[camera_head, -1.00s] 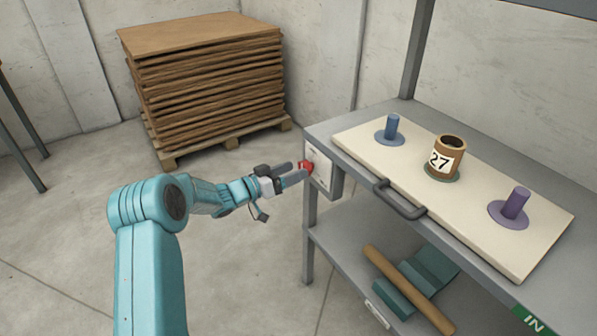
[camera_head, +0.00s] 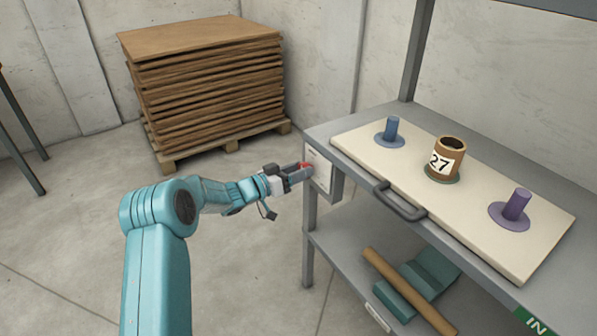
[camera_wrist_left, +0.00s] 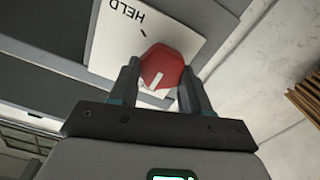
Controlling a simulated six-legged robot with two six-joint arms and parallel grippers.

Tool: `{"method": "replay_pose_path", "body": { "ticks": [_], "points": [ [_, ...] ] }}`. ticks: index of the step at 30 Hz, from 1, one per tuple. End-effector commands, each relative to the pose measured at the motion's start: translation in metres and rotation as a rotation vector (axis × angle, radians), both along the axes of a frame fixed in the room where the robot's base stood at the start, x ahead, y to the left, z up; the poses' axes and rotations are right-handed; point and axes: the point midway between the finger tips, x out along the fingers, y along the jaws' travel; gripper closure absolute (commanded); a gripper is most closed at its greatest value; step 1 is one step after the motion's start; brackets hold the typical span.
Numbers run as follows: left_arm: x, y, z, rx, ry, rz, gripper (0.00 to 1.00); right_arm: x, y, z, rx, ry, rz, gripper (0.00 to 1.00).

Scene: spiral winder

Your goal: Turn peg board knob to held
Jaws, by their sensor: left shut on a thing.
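The red knob (camera_wrist_left: 163,68) sits on a pale plate (camera_wrist_left: 120,40) on the bench's side box (camera_head: 321,172). In the left wrist view the plate bears the word HELD and a short dark mark, and the knob has a white line on its face. The line does not point at the HELD mark. My left gripper (camera_head: 305,170) is shut on the knob, with one finger on each side of it (camera_wrist_left: 158,85). In the head view the fingers hide much of the knob. My right gripper is not in view.
The bench carries a cream board (camera_head: 470,205) with a blue peg (camera_head: 391,128), a purple peg (camera_head: 516,205) and a brown roll marked 27 (camera_head: 447,158). A grey handle (camera_head: 400,205) juts from its front. Stacked brown sheets (camera_head: 210,90) stand behind on a pallet.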

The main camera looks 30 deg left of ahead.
Motion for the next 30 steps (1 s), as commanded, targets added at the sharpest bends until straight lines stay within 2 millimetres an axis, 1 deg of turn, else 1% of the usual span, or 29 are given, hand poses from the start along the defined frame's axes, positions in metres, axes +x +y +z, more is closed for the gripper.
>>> {"method": "replay_pose_path", "body": {
  "ticks": [8,24,30],
  "points": [
    [0.0,-0.001,-0.003,0.13,-0.054,0.0,0.83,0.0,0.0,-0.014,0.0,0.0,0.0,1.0],
    [-0.002,-0.004,-0.004,0.595,-0.247,0.0,0.83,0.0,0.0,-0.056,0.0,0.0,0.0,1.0],
    [-0.002,-0.004,-0.005,0.771,-0.319,0.0,0.83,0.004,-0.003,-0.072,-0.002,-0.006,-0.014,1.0]
  ]
}}
